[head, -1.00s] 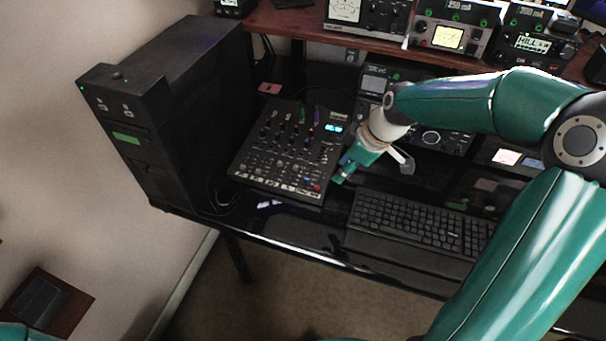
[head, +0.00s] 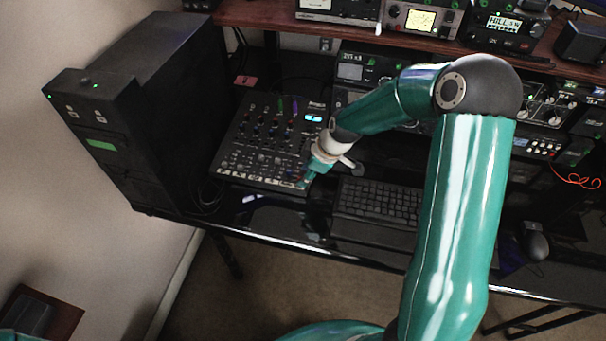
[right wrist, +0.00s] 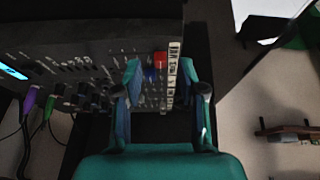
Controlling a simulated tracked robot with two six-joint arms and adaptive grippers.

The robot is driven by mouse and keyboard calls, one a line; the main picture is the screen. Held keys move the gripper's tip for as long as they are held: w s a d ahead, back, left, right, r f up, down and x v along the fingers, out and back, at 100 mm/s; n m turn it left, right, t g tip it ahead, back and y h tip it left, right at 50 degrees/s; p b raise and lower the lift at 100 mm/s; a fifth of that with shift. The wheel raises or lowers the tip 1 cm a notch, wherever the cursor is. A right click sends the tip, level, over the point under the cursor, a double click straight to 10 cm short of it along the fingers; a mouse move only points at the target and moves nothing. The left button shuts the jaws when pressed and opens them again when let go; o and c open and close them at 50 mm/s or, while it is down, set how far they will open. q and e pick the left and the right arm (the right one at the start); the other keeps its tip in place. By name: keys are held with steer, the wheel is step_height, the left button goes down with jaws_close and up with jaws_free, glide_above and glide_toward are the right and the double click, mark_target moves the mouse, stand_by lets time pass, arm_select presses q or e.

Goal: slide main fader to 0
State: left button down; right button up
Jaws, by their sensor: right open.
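The black audio mixer (head: 235,150) lies on the desk, with rows of knobs and a lit blue display. My right gripper (head: 309,178) is at the mixer's front right corner, low over its faders. In the right wrist view my right gripper (right wrist: 161,78) is open, with one finger on each side of a red fader cap (right wrist: 160,59) and a blue fader cap (right wrist: 151,73). I cannot tell whether the fingers touch either cap. In the head view the gripper largely hides these caps. My left gripper is out of view.
A black computer tower (head: 150,105) stands left of the mixer. A keyboard (head: 378,202) lies just right of the gripper. Radio and meter units (head: 420,20) fill the shelf behind. Purple and green plugs (right wrist: 38,106) rise from the mixer's far end.

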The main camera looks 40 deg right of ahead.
steer(key=shift+x, duration=1.1)
jaws_close()
